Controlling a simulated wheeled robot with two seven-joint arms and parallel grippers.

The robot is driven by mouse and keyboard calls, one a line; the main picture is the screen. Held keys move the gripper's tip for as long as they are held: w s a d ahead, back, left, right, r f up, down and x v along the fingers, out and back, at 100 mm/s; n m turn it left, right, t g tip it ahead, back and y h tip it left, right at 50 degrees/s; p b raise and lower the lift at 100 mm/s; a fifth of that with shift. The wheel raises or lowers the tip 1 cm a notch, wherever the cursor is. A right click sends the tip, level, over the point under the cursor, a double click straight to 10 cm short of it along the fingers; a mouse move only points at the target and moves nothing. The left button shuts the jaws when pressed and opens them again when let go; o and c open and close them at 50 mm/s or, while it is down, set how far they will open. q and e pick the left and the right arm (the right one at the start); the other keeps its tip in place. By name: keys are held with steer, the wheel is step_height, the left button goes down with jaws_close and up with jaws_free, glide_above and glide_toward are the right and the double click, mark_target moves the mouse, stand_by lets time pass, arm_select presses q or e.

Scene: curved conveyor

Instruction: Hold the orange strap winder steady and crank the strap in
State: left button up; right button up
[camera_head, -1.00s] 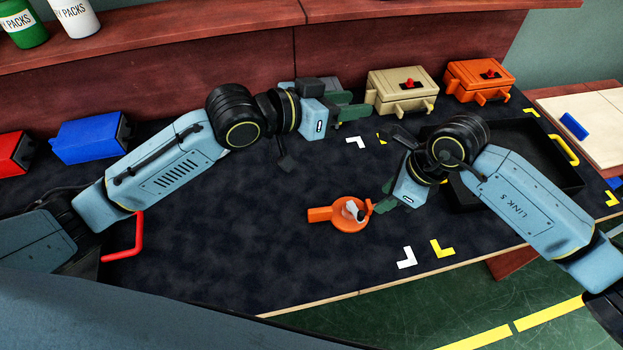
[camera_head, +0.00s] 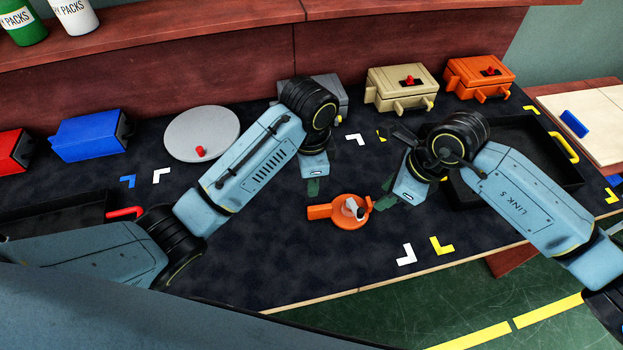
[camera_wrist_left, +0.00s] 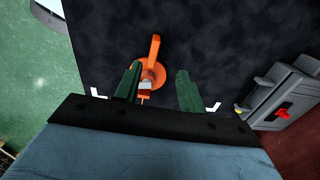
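The orange strap winder (camera_head: 345,222) lies on the dark mat, its flat orange handle (camera_head: 318,212) pointing left. A pale strap or crank part sits on its round body, with a small red-orange piece at its right side. In the left wrist view the winder (camera_wrist_left: 147,66) shows partly behind the fingers. My left gripper (camera_head: 313,190) is above and behind the handle, apart from it; its green fingers (camera_wrist_left: 159,88) are spread with nothing held. My right gripper (camera_head: 386,196) is just right of the winder. Its green fingers look spread, and no clear contact shows.
Grey (camera_head: 325,92), beige (camera_head: 392,90) and orange (camera_head: 478,78) boxes stand along the back. A grey disc (camera_head: 200,132) with a red knob lies at the back left. A black tray (camera_head: 560,172) is beyond my right arm. The mat in front of the winder is clear.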

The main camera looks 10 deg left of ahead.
mark_target(312, 209)
arm_select(q)
steer(key=f, duration=1.3)
steer(key=shift+s+d+f, duration=0.2)
steer(key=shift+s+f, duration=0.05)
steer(key=shift+f, duration=0.05)
jaws_close()
stand_by(1.1)
